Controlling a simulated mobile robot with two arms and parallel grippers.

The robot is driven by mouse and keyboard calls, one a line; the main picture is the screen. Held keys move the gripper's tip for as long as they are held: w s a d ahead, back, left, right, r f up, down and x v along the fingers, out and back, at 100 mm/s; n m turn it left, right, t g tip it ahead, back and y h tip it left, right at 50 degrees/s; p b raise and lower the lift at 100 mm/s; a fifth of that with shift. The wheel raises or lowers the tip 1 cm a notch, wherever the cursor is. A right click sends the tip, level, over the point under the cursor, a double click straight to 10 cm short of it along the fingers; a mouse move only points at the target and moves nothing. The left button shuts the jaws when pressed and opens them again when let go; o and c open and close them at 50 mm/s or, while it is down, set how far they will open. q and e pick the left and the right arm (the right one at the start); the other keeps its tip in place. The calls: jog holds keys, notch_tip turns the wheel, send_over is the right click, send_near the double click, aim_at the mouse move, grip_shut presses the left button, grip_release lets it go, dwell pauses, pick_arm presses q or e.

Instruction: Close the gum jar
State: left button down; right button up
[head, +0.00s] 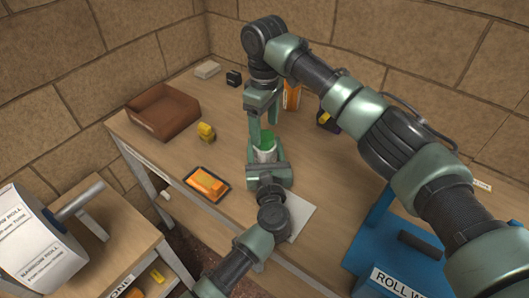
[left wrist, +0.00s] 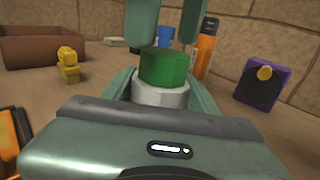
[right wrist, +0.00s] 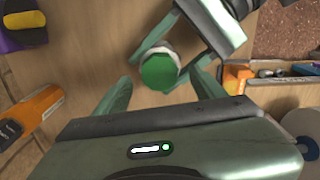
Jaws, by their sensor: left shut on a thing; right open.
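The gum jar (left wrist: 160,96) is white and stands upright on the table, with a green lid (left wrist: 164,67) on top. I cannot tell how tightly the lid sits. The jar also shows in the head view (head: 265,156), and the lid fills the middle of the right wrist view (right wrist: 160,72). My left gripper (head: 266,160) is shut on the jar's body from the front. My right gripper (head: 262,128) points down from above and is open. Its fingers (right wrist: 163,85) are spread on two sides, above the lid, apparently not touching it.
A brown bin (head: 165,111) and a yellow object (head: 206,131) stand left of the jar. An orange item lies on a dark tray (head: 190,185). An orange bottle (head: 292,97) and a purple box (left wrist: 263,83) stand behind and right. A blue roll stand (head: 398,245) occupies the right front.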

jog(key=shift+r, duration=0.55)
jog(key=shift+c, duration=0.4)
jog(key=shift+r, duration=0.15)
notch_tip(320, 180, up, 2)
jog(key=shift+w+r+n, duration=0.1)
jog(key=shift+r+n, duration=0.05)
jog(key=shift+n, duration=0.95)
jog(key=shift+r+n, duration=0.4)
jog(key=shift+n, duration=0.1)
